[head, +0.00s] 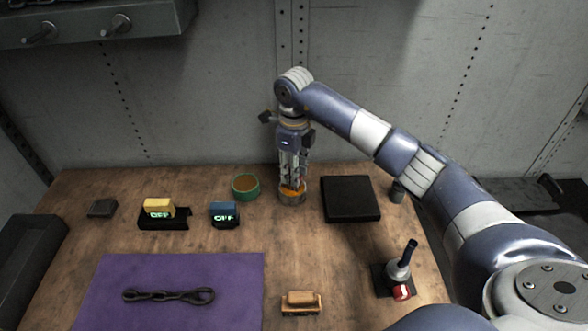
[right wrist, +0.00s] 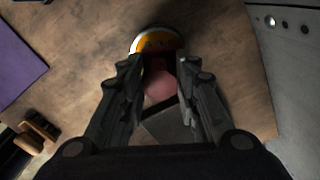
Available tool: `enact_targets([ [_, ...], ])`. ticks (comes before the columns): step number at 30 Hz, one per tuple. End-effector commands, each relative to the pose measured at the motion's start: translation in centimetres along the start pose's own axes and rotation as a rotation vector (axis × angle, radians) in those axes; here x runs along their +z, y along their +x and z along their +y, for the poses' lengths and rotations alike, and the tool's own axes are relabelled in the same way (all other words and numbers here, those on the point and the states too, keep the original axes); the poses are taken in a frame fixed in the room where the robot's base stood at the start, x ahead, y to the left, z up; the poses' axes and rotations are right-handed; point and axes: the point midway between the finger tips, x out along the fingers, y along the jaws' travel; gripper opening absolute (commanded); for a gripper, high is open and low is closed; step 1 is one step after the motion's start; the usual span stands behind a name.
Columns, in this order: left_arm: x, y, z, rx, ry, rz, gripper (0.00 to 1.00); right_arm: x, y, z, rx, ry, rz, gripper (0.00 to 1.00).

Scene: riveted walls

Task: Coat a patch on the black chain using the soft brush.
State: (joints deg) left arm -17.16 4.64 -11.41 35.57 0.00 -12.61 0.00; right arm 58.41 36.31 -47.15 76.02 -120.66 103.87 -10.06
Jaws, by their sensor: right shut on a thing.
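The black chain (head: 168,296) lies stretched out on a purple mat (head: 235,275) at the front left of the table. My right gripper (head: 292,185) points down over a round grey pot (head: 292,199) with orange contents, at the back middle. It is shut on a slim tool with a rounded reddish end (right wrist: 160,84), which appears to be the soft brush. The tool's lower end is hidden at the pot, so I cannot tell whether it touches the orange contents. The pot also shows in the right wrist view (right wrist: 143,36). My left gripper is not in view.
A green-rimmed pot (head: 245,187), two "OFF" holders with a yellow block (head: 159,207) and a blue block (head: 224,209), and a black box (head: 350,199) stand near. The middle is clear.

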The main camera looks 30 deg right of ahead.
Motion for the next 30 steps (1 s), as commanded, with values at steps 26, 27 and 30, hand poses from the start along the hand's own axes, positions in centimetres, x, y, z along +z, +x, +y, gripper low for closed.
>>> enact_targets([
  [26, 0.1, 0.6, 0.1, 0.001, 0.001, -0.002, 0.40, 0.0, 0.9, 0.0, 0.000, 0.000, 0.000, 0.00],
  [27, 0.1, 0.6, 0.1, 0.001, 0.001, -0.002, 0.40, 0.0, 0.9, 0.0, 0.000, 0.000, 0.000, 0.00],
  [30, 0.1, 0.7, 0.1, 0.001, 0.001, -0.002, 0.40, 0.0, 1.0, 0.0, 0.000, 0.000, 0.000, 0.00],
])
